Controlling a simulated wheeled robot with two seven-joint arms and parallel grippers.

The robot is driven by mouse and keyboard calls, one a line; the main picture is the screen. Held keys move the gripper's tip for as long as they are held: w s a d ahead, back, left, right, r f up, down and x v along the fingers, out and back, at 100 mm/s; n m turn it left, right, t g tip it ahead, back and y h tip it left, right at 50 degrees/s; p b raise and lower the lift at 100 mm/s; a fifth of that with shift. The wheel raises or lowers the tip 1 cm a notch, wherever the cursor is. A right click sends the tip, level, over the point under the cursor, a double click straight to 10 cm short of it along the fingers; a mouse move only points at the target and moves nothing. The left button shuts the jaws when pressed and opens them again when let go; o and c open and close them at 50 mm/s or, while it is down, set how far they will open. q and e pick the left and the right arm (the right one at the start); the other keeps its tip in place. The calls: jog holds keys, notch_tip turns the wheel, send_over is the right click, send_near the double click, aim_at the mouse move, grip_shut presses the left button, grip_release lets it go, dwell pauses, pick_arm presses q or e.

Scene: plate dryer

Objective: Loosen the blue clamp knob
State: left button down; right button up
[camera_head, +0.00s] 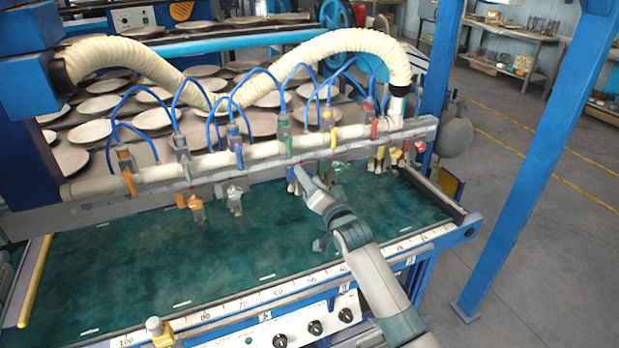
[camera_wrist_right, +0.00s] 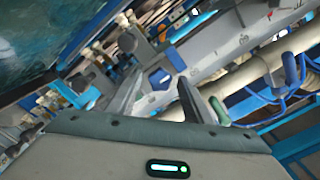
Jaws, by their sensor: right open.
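A long pale bar carries coloured clamp parts over the green bed (camera_head: 200,265). My right gripper (camera_head: 304,180) reaches in from the lower right, with its fingers close to the bar's lower edge. In the wrist view its two fingers (camera_wrist_right: 160,98) stand apart, with nothing held between them. A blue faceted part (camera_wrist_right: 160,78), perhaps the blue clamp knob, shows beyond and between the fingers on the grey bar. I cannot tell whether a finger touches it. In the head view a small blue part (camera_head: 290,173) sits just left of the fingertips. My left gripper does not show.
Blue hoses (camera_head: 262,72) arch above the bar, beside a thick cream hose (camera_head: 335,42). Orange (camera_head: 126,172) and green (camera_head: 289,146) levers stand on the bar. A control panel (camera_head: 300,325) is at the front. The green bed's front area is clear.

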jog(key=shift+w, duration=0.1)
jog(key=c, duration=1.1)
jog(key=shift+o, duration=0.2)
